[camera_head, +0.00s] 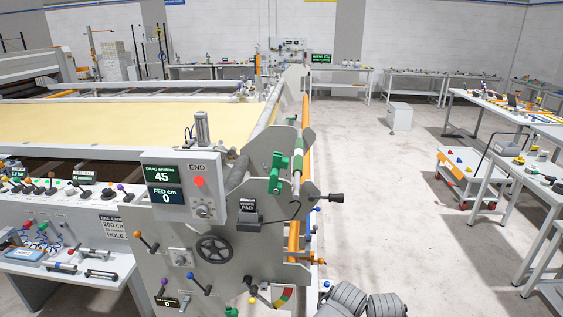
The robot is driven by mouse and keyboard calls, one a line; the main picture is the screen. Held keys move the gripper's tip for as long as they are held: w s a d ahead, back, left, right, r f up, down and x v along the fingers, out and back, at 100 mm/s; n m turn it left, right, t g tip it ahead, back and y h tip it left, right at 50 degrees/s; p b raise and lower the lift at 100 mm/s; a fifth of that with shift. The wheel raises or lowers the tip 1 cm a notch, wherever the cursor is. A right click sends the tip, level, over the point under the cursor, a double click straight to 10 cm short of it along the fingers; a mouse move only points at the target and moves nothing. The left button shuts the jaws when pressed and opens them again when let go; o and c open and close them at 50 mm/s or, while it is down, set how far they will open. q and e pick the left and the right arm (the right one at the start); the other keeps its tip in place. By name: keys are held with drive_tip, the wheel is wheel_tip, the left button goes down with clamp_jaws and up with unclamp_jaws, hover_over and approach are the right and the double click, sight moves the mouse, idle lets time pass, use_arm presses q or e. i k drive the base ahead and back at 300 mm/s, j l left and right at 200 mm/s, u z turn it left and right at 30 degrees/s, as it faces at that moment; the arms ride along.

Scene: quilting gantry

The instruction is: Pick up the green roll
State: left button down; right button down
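No separate, loose green roll can be made out. A green part (277,173) sits on the end of the gantry machine, beside a white and green banded roller section (298,157). I cannot tell whether either is the green roll. A small green item (231,312) shows at the bottom edge, too cut off to identify.
The machine's end panel (190,250) with levers, a handwheel (215,249) and a display box (183,188) fills the near middle. A cart (470,172) and tables stand right. The floor between is clear.

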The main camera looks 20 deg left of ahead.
sight(297, 172)
drive_tip(key=z, duration=1.55)
drive_tip(key=u, duration=2.15)
drive_tip(key=i+l, duration=1.4)
drive_tip(key=l, duration=0.1)
